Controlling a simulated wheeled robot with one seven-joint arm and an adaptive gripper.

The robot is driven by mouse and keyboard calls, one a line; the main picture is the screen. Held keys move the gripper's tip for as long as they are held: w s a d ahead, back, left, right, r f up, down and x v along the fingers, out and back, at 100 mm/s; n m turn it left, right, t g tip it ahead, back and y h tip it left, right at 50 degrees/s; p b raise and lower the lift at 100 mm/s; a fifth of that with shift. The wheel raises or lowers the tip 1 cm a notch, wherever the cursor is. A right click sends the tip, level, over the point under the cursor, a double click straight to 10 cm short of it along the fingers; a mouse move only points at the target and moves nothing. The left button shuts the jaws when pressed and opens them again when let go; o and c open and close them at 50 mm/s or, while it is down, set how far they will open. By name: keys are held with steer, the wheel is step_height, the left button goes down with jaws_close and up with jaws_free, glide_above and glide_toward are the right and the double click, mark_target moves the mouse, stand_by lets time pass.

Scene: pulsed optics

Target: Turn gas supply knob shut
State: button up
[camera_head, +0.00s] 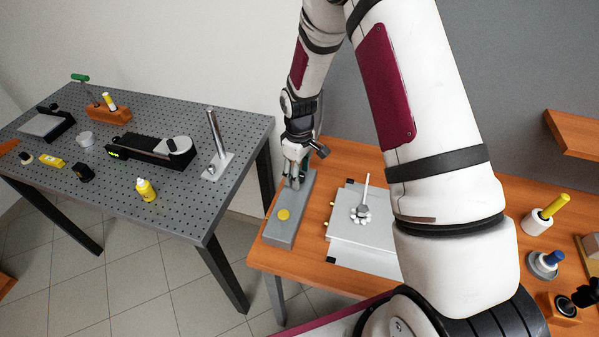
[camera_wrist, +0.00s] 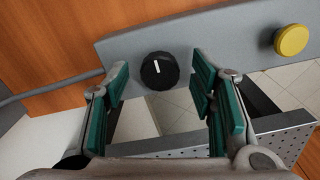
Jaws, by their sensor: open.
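A black round knob (camera_wrist: 159,71) with a white pointer line sits on a grey panel (camera_wrist: 220,38) in the wrist view. The line points roughly up in that view. My gripper (camera_wrist: 163,88) is open, with one green-padded finger on each side of the knob in the picture. I cannot tell whether either finger touches it. A yellow button (camera_wrist: 291,40) is on the same panel to the right. In the head view my gripper (camera_head: 295,180) is over the far end of the grey panel box (camera_head: 280,232), and hides the knob there.
A white box with a lever (camera_head: 362,211) stands right of the panel on the wooden table (camera_head: 275,262). A perforated metal table (camera_head: 190,224) with several tools and a yellow bottle (camera_head: 146,190) stands at the left. Tools stand at the right (camera_head: 545,215).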

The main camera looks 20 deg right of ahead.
steer(key=shift+f, duration=0.15)
steer(key=c, duration=1.1)
steer(key=shift+c, duration=0.2)
steer(key=shift+m, duration=0.3)
steer(key=m, duration=0.3)
steer(key=shift+m+b, duration=0.3)
steer(key=m, duration=0.4)
steer(key=shift+m, duration=0.3)
steer(key=m+b, duration=0.1)
steer(key=m, duration=0.3)
steer(key=shift+a, duration=0.1)
steer(key=m, duration=0.5)
